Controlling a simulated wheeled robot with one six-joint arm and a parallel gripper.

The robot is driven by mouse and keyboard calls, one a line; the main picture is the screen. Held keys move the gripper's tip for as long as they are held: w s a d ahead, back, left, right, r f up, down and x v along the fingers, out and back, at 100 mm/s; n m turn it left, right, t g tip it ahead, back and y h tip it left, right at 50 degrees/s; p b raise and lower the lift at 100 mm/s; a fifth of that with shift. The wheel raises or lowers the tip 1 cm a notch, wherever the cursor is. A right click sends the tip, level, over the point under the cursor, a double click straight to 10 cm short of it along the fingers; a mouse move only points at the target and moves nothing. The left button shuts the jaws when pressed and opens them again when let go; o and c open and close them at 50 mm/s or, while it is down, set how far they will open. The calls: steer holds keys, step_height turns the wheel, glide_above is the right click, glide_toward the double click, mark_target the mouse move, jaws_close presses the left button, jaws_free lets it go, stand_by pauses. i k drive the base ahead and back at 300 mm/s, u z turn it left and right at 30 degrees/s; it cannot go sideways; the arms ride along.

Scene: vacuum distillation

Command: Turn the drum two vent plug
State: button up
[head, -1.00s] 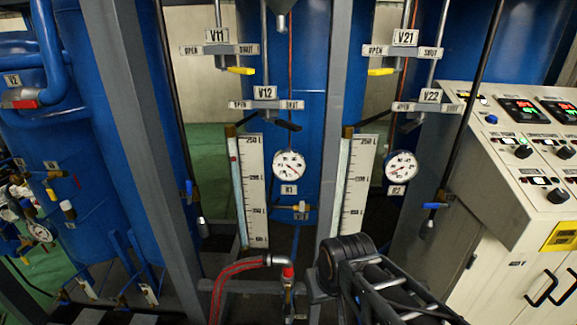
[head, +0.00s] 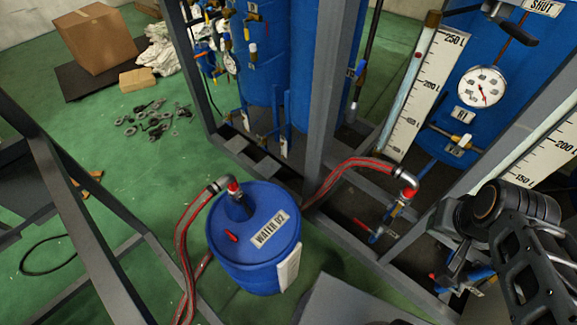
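The blue drum labelled WATER 02 (head: 228,262) stands on the green floor left of the grey frame. On its top, left of the label, is a small red plug with a handle (head: 231,237), which I take to be the vent plug. A black fitting with a red-striped hose (head: 183,245) also rises from the drum top. My arm is at the right, well apart from the drum. A dark part at its far end, perhaps my gripper (head: 452,268), shows partly behind the arm; its fingers are unclear.
Grey frame posts (head: 321,100) and a lower rail stand between my arm and the drum. A second red-striped hose (head: 345,167) ends at a pipe elbow with a valve. A grey beam (head: 88,222) crosses at left.

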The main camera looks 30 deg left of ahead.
mark_target(232, 237)
steer(key=u, duration=2.4)
steer(key=k, duration=0.4)
steer(key=z, duration=0.65)
steer(key=i, duration=0.55)
steer(key=u, duration=2.1)
